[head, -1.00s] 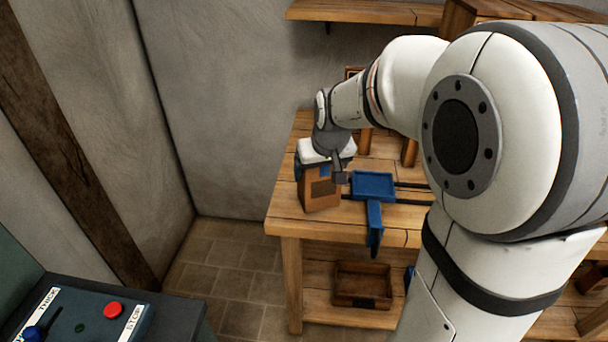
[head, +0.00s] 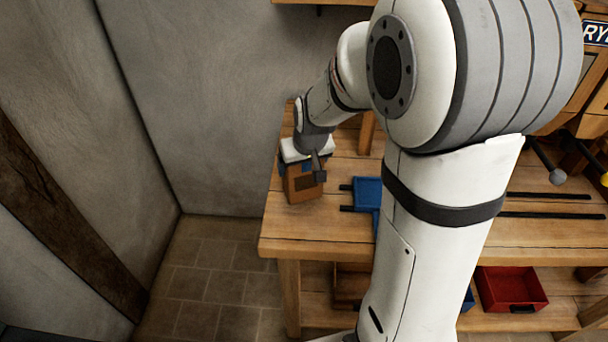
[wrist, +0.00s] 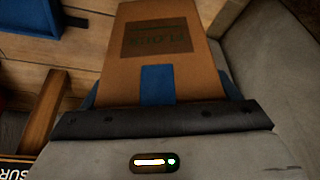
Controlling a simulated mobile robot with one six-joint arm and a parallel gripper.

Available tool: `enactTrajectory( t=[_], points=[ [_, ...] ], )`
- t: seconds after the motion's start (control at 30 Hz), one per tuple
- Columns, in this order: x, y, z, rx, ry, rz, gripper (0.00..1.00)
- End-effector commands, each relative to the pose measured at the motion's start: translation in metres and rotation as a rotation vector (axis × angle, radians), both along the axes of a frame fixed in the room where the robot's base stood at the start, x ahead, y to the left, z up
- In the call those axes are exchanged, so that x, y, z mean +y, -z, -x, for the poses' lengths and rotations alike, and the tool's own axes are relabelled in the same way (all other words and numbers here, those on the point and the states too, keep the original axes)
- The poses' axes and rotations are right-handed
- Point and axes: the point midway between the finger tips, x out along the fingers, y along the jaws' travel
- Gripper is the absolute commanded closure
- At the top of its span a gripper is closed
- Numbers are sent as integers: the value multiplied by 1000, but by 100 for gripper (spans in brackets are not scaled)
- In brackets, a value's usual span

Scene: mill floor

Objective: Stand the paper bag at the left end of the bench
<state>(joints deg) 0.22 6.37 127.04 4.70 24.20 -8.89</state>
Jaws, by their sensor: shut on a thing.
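The brown paper bag (head: 303,184) is upright at the left end of the wooden bench (head: 330,228), in the head view. My gripper (head: 309,163) is over its top and shut on it.
A red bin (head: 512,288) sits on the lower shelf. Dark rails (head: 550,215) run along the bench at right. A grey wall stands behind; the floor (head: 205,275) at left is clear.

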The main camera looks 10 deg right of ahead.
Motion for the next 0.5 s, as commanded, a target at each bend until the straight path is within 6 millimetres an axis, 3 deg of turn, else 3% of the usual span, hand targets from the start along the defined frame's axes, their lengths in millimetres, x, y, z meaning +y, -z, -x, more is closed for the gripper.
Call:
enactTrajectory(
  t=[0.23,0.5],
  points=[
    [-1,33,0,2,1,0,53],
    [-1,35,0,-1,1,0,53]
  ],
)
